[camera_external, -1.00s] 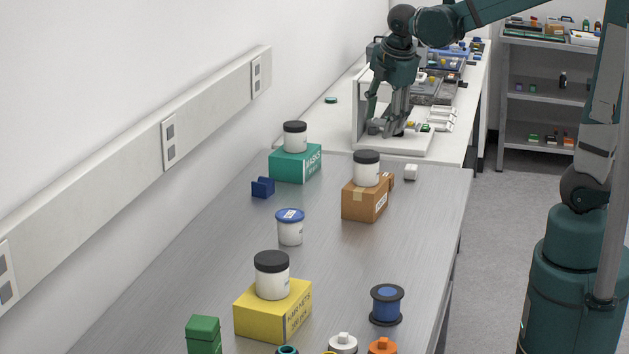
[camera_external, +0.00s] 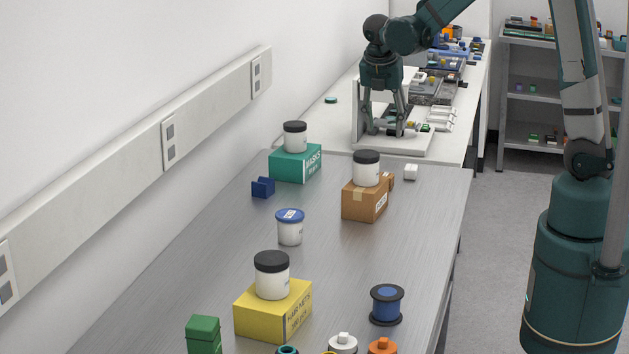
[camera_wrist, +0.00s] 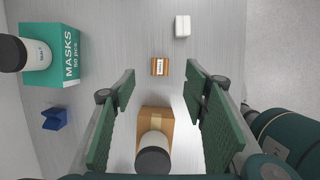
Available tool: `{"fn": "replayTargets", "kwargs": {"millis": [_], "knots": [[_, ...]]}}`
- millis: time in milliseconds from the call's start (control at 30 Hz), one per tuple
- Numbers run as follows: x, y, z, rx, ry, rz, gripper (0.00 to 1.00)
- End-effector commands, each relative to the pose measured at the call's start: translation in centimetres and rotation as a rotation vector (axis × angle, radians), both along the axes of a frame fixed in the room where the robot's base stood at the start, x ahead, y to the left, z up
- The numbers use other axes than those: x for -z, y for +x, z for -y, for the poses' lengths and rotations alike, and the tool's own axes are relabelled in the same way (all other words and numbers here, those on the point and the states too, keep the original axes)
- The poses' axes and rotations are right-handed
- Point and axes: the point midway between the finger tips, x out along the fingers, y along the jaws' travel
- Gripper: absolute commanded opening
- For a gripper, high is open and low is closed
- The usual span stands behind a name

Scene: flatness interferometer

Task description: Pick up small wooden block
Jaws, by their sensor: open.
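The small wooden block (camera_wrist: 160,66) is orange-brown with a white label and lies on the grey bench. In the external view only a small part of it (camera_external: 391,176) shows beside the cardboard box. My gripper (camera_external: 382,132) is open and empty, in the air at the far end of the bench. In the wrist view my gripper (camera_wrist: 158,81) has its two green-padded fingers spread wide, and the block appears between and slightly beyond the fingertips, not touched.
The cardboard box (camera_external: 362,205) with a white jar (camera_external: 366,174) on it stands close to the block. A white block (camera_external: 411,172) lies to its right. The green masks box (camera_external: 295,164) with a jar and a blue block (camera_external: 263,188) are left. Bare bench surrounds the block.

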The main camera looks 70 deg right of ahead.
Motion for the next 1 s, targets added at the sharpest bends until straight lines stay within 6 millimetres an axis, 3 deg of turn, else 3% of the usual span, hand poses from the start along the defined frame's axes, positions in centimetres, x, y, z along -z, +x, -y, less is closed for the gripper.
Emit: {"fn": "replayTargets", "kwargs": {"millis": [200,400,600,1000], "knots": [[5.0,0.1,0.0,0.002,0.000,0.002,0.45],[8.2,0.1,-0.1,0.002,0.000,0.002,0.45],[9.2,0.0,-0.1,0.003,0.000,0.002,0.45],[9.4,0.0,0.0,0.003,0.000,0.002,0.45]]}}
